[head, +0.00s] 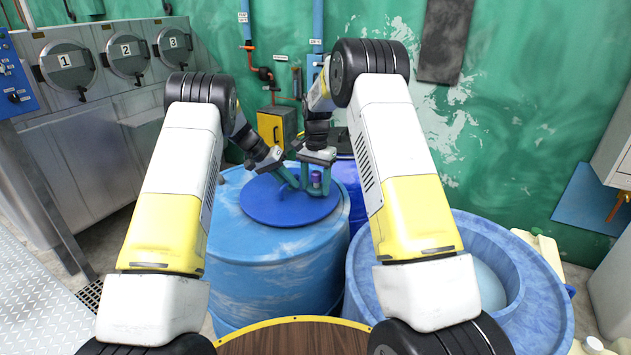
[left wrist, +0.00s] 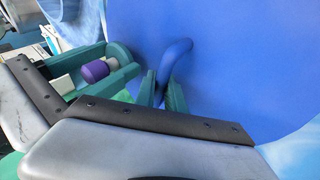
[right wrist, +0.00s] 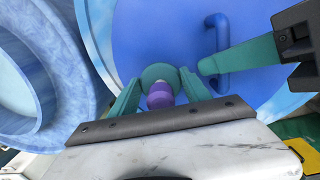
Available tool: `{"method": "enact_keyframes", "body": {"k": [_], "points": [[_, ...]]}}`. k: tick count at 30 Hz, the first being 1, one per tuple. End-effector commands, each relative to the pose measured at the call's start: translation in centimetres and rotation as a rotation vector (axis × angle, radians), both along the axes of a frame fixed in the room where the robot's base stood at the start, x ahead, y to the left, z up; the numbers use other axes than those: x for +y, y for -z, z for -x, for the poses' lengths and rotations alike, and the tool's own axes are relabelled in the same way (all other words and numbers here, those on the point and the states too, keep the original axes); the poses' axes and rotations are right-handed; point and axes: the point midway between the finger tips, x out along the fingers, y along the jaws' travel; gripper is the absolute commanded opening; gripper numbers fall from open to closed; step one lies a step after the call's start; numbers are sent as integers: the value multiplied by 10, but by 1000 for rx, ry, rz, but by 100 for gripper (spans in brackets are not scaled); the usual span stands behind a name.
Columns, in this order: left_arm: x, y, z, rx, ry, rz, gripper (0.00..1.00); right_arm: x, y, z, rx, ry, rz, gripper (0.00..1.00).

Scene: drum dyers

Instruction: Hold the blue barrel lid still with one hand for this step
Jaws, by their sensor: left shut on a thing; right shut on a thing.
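The blue barrel lid (head: 275,208) lies flat on top of the mottled blue barrel (head: 270,265). It fills much of the left wrist view (left wrist: 240,60) and shows in the right wrist view (right wrist: 165,35). Its arched blue handle (left wrist: 176,58) is between the green fingers of my left gripper (left wrist: 165,95), which is shut on it. My right gripper (right wrist: 160,92) is shut on a small purple and pale piece (right wrist: 159,97) over the lid, beside the handle. A green disc shows at the piece's far end. Whether the piece touches the lid is unclear.
A wide open blue drum (head: 530,290) stands to the right. A wooden round top with a yellow rim (head: 295,335) is in front. Numbered grey machines (head: 90,120) line the left. A yellow box (head: 275,128) and pipes are at the green wall behind.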

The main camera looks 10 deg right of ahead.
Motion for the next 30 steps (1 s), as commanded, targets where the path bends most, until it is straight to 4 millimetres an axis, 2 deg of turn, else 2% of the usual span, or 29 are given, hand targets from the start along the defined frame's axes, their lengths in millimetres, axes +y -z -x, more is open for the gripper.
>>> {"method": "enact_keyframes", "body": {"k": [30], "points": [[0, 0, 0, 0, 0, 0, 0, 0, 9, 0, -1, 0, 0, 0]]}}
